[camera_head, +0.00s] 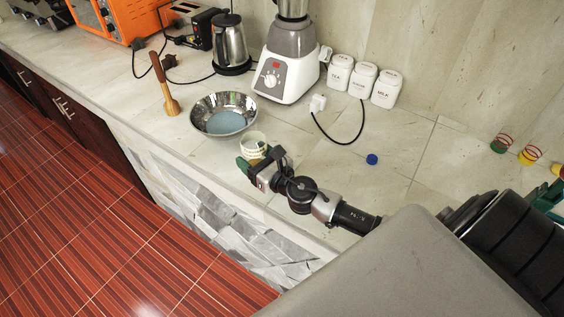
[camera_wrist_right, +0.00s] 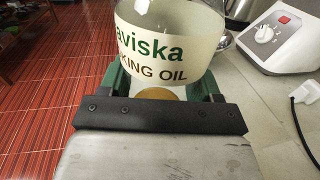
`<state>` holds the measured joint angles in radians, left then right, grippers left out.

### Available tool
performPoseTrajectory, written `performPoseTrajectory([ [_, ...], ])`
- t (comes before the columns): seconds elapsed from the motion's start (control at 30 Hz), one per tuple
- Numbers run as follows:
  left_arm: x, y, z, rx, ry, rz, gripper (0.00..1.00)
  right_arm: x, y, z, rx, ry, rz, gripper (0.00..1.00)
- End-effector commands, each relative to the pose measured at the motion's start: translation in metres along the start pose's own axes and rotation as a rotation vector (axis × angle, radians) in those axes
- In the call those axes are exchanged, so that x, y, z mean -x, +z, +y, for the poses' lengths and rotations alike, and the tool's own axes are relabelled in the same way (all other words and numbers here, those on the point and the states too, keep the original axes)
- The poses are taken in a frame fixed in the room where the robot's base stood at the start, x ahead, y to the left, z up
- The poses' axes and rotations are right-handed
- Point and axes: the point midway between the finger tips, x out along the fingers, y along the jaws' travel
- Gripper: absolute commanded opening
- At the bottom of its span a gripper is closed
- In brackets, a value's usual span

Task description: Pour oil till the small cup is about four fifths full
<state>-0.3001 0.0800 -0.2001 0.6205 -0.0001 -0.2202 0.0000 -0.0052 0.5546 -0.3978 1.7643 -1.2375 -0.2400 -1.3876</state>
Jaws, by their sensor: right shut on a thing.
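The oil bottle (camera_wrist_right: 160,45) fills the top of the right wrist view. It has a cream label reading "aviska" and "KING OIL", with clear glass above the label. My right gripper (camera_wrist_right: 162,90) is shut on it, with a green finger on each side. In the head view the bottle (camera_head: 252,145) shows as a cream-labelled cylinder at my right gripper (camera_head: 257,164), near the counter's front edge. A tan round patch shows below the label in the wrist view; I cannot tell what it is. I cannot make out the small cup. My left gripper is not in view.
A metal bowl (camera_head: 200,118) stands just behind the bottle, with a wooden pestle (camera_head: 170,106) left of it. A blender (camera_head: 288,72), kettle (camera_head: 230,45) and white canisters (camera_head: 362,80) stand further back.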

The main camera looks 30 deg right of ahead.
Motion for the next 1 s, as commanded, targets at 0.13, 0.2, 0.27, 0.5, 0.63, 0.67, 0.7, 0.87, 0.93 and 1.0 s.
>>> performPoseTrajectory([
  [0.13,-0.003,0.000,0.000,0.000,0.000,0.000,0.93,0.000,0.000,0.001,-0.034,0.000,-0.007,0.38],
  [0.2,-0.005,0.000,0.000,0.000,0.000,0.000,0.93,0.000,0.001,0.001,-0.059,0.000,-0.011,0.38],
  [0.27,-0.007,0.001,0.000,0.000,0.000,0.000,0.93,0.000,0.001,0.001,-0.085,0.000,-0.015,0.38],
  [0.5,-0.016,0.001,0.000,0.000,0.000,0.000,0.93,0.000,0.003,0.003,-0.204,0.000,-0.033,0.38],
  [0.63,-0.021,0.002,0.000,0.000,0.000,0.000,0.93,-0.001,0.004,0.004,-0.269,0.001,-0.042,0.38],
  [0.67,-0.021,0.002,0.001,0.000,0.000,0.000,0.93,-0.001,0.004,0.004,-0.284,0.001,-0.044,0.38],
  [0.7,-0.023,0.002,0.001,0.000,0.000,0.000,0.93,-0.001,0.004,0.004,-0.304,0.001,-0.047,0.38],
  [0.87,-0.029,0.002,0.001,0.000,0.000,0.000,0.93,-0.001,0.004,0.005,-0.383,0.001,-0.059,0.38],
  [0.93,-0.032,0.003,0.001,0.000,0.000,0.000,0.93,-0.001,0.004,0.005,-0.417,0.001,-0.065,0.38],
  [1.0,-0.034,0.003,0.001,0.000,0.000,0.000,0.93,-0.001,0.004,0.005,-0.452,0.001,-0.069,0.38],
])
